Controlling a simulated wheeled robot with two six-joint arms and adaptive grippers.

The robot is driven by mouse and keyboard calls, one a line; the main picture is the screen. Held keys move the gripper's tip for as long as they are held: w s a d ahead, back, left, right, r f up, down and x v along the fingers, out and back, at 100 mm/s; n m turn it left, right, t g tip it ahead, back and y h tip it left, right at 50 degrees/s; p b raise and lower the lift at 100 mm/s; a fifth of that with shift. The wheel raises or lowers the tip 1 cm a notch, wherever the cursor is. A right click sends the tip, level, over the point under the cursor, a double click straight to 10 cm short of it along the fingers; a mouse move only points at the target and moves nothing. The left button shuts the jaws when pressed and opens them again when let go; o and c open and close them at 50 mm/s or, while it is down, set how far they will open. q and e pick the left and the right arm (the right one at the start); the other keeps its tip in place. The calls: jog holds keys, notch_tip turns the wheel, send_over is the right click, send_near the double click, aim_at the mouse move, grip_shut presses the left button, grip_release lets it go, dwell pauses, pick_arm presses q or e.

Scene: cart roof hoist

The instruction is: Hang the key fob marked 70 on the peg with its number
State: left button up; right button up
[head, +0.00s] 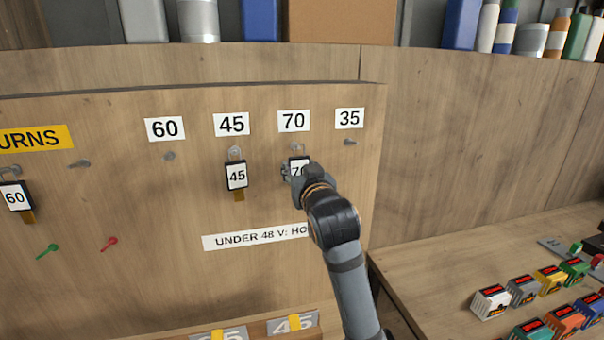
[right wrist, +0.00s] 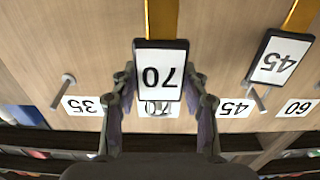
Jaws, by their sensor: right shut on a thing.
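The black-framed fob marked 70 (head: 299,165) is held upright in my right gripper (head: 298,174), just below the wall label 70 (head: 294,121). In the right wrist view the fob (right wrist: 161,70) is upside down between the two fingers (right wrist: 160,82). The peg under label 70 (head: 296,147) shows just above the fob. I cannot tell whether the fob's ring is around that peg or only in front of it. My gripper hides the fob's lower part in the head view. My left gripper is not in view.
Fob 45 (head: 237,176) hangs on its peg close to the left. The pegs under 60 (head: 169,156) and 35 (head: 350,142) are bare. Fob 60 (head: 14,196) hangs at far left. Green (head: 48,251) and red (head: 109,243) pegs stick out lower. Small boxes (head: 491,301) stand right.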

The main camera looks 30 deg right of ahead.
jog(key=shift+f+x, duration=0.25)
jog(key=shift+x, duration=1.05)
jog(key=o, duration=1.4)
jog(key=v, duration=0.7)
jog(key=shift+s+a, duration=0.15)
jog(key=shift+s, duration=0.2)
jog(key=shift+w, duration=0.1)
